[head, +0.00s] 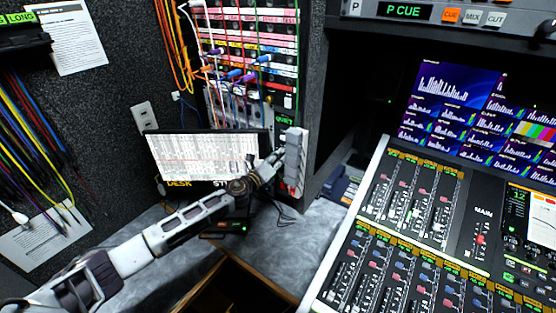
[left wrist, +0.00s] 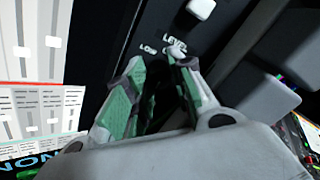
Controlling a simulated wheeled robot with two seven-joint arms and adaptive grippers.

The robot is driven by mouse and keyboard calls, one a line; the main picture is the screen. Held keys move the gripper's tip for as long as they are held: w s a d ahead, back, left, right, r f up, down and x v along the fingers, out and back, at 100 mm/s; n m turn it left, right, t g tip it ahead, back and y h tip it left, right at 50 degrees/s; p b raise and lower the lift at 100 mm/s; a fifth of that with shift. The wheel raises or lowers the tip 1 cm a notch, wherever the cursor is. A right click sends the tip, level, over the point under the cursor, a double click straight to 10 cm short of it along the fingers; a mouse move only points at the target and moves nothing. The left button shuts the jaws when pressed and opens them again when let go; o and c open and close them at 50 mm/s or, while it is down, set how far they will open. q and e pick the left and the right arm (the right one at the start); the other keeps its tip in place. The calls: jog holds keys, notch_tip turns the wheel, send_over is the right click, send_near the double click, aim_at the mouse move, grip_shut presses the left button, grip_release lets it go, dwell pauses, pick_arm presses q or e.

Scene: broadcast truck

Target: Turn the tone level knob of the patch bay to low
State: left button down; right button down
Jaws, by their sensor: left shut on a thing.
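The patch bay (head: 248,48) stands at the back, with rows of jacks and several coloured cords. In the left wrist view its dark panel (left wrist: 112,42) carries the printed words LEVEL and LOW just beyond my fingertips. My left gripper (head: 280,156) is at the patch bay's lower right. In the left wrist view my left gripper (left wrist: 155,62) is shut below the LEVEL label, its green-padded fingers around the tone level knob. The fingers hide the knob, so its pointer cannot be read. My right gripper is not in view.
A monitor (head: 205,158) stands behind my left arm, below the patch bay. Loose cords hang at the left wall. A mixing console (head: 420,235) with many faders fills the right. A white button (left wrist: 201,8) sits above the LEVEL label.

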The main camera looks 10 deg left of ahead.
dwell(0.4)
pick_arm(q)
jog(key=c, duration=1.5)
grip_release()
jog(key=shift+s, duration=0.1)
jog(key=v, duration=0.7)
jog(key=shift+s, duration=0.15)
jog(key=shift+a, duration=0.1)
